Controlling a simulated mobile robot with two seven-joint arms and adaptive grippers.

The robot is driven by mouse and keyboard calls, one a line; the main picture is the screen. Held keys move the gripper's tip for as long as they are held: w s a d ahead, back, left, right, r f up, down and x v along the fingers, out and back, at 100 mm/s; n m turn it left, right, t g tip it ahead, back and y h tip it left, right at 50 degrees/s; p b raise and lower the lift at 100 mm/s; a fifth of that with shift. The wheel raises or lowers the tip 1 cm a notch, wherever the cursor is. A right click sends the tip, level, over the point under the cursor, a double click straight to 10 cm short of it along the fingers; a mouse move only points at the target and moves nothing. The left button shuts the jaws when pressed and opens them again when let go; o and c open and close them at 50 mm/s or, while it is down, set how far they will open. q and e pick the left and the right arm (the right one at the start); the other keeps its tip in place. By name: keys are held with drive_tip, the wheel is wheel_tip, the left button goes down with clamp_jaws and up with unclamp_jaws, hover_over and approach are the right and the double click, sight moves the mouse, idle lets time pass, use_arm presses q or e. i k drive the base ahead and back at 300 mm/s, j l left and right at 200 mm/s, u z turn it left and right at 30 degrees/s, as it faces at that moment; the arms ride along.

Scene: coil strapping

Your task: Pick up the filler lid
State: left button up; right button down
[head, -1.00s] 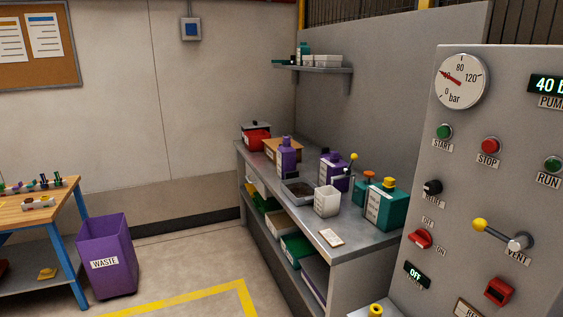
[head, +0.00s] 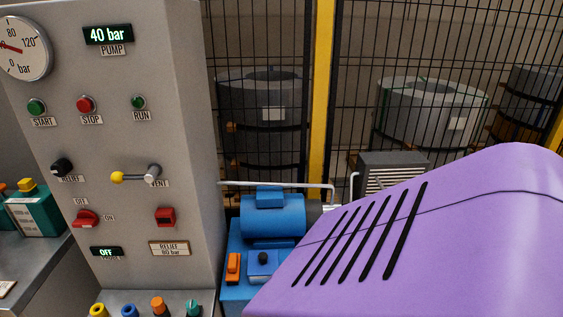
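No part in view is plainly marked as the filler lid. A blue hydraulic unit (head: 268,222) stands right of the grey control panel (head: 120,215). A small dark round knob or cap (head: 262,258) sits on a blue block at its front; I cannot tell if this is the lid. Several coloured fittings stand on a ledge below the panel: yellow (head: 98,310), blue (head: 130,310), orange (head: 159,306) and teal (head: 193,308). The bottom edge cuts them off. A large purple slotted casing (head: 450,240) hides what lies behind it. Neither gripper is in view.
Wire fencing with a yellow post (head: 321,100) stands behind, with steel coils (head: 432,110) beyond it. A yellow-ended vent lever (head: 117,178) projects from the panel. A teal container with a yellow cap (head: 26,185) stands at the far left.

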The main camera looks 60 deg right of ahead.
sight(265, 262)
drive_tip(key=z, duration=1.65)
drive_tip(key=l+z, duration=0.25)
drive_tip(key=k+j, duration=0.05)
